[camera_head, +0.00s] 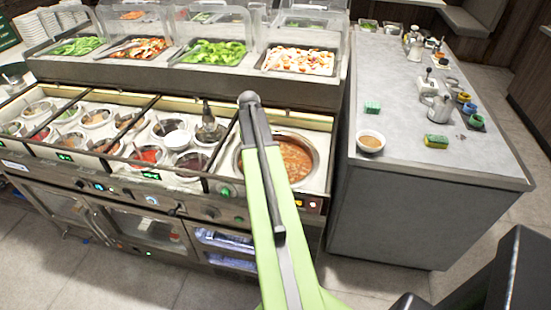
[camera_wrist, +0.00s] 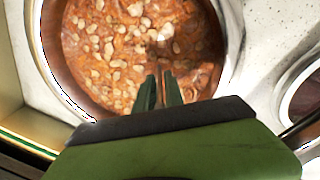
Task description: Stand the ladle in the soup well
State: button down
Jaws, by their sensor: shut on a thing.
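The soup well (camera_head: 316,163) is the round pot of orange-brown soup at the right end of the counter in the head view. Its metal rim also shows in the wrist view (camera_wrist: 38,55), around soup with pale pieces. My gripper (camera_wrist: 163,84) is above the soup, near the well's lower edge in the wrist view. Its fingers are close together on a thin piece between them, which seems to be the ladle's handle (camera_wrist: 167,88). The ladle's bowl cannot be made out. In the head view my green arm hides the gripper and part of the well.
Several small sauce wells (camera_head: 172,128) fill the counter left of the soup well, one holding a dark upright utensil (camera_head: 206,118). Glass-guarded salad trays (camera_head: 300,60) stand behind. A grey side counter (camera_head: 400,100) at right holds a bowl (camera_head: 370,142) and a sponge (camera_head: 436,141).

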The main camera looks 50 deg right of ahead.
jog(key=c, duration=0.7)
grip_release()
notch_tip(320, 180, up, 9)
jog(key=p, duration=0.9)
dwell(0.3)
